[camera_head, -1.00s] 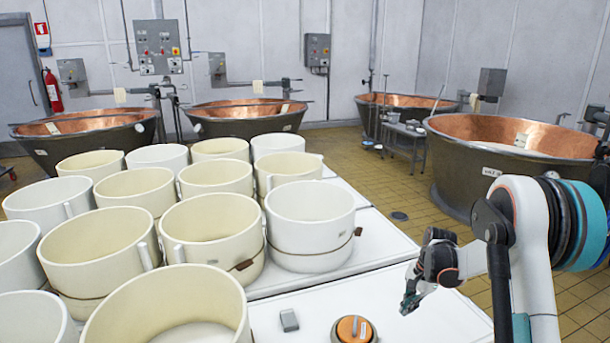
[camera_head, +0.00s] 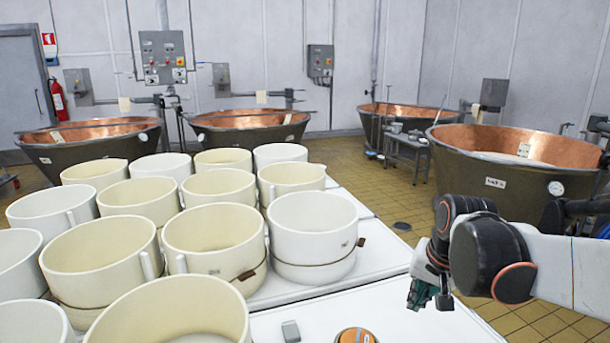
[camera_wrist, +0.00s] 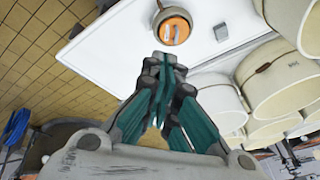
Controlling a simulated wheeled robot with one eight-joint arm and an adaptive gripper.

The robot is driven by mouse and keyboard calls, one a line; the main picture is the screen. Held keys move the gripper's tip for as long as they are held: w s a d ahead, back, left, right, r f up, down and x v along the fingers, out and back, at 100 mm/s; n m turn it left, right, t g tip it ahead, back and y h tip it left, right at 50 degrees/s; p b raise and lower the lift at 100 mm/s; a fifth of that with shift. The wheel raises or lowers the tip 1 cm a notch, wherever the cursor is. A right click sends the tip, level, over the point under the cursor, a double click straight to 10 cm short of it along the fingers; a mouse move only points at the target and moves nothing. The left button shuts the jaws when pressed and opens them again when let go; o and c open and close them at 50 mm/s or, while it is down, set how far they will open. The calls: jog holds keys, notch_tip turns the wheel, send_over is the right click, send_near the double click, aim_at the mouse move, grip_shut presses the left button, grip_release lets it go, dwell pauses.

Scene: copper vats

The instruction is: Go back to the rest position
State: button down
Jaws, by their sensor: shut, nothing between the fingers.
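My gripper (camera_head: 430,296) is at the right of the head view, above the right end of the white table (camera_head: 400,318) and pointing down. Its fingers are together and empty. In the wrist view my gripper (camera_wrist: 163,65) shows its teal and grey fingers closed, with nothing between them. My arm reaches in from the right edge of the head view.
Several cream moulds (camera_head: 213,240) crowd the table's left. An orange-topped round object (camera_head: 355,336) and a small grey block (camera_head: 290,331) lie at its front; both show in the wrist view. Copper vats (camera_head: 510,170) stand behind. Tiled floor (camera_head: 410,195) is open beyond the table.

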jog(key=s+a+n+t, duration=0.3)
jog(key=s+n, duration=0.2)
jog(key=s, duration=1.1)
jog(key=shift+s+a+r, duration=0.15)
jog(key=shift+a+r, duration=0.05)
jog(key=shift+r, duration=0.15)
